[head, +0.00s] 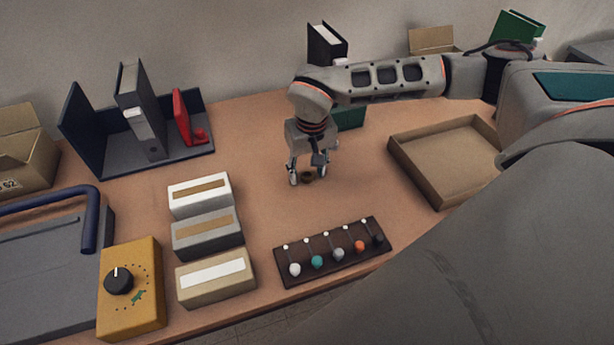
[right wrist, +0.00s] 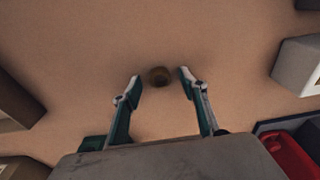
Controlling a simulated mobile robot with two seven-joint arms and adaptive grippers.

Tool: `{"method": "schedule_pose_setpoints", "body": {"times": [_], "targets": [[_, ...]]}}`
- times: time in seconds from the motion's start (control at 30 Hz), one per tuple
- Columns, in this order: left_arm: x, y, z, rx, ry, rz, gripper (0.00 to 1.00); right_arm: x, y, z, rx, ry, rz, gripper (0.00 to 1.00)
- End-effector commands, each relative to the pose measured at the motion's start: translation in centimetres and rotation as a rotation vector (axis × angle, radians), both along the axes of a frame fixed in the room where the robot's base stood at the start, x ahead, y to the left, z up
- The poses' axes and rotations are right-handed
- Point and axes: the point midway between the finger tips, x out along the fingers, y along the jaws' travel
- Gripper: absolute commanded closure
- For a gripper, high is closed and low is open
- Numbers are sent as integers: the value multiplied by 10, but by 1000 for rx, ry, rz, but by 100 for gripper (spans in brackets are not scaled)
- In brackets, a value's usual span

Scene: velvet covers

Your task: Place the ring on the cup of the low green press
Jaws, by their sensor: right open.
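The ring (head: 307,177) looks like a small, dark, brownish round piece lying on the table. In the right wrist view the ring (right wrist: 159,76) is slightly blurred and lies between the fingertips, with a gap on each side. My right gripper (head: 308,174) is open and points down over it, one finger to each side. A low dark green block (head: 351,118), partly hidden behind my right arm, may be the green press. Its cup cannot be made out. A green piece also shows at the lower left of the right wrist view (right wrist: 92,143). My left gripper is out of view.
A shallow cardboard tray (head: 415,175) lies to the right. A dark rack with several coloured balls (head: 333,268) is in front. Several label boxes (head: 206,230) and a yellow dial box (head: 131,300) stand left. A binder and red bookend (head: 183,118) stand behind left.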

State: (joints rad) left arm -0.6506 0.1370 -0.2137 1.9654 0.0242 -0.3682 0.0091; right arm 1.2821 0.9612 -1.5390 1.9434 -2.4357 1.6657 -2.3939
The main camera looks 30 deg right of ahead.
Motion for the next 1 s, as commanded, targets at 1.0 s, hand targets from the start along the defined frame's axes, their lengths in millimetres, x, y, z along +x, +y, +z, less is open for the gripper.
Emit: {"method": "schedule_pose_setpoints", "body": {"times": [1.0], "targets": [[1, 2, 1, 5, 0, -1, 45, 2, -1, 29, 0, -6, -2, 91]]}}
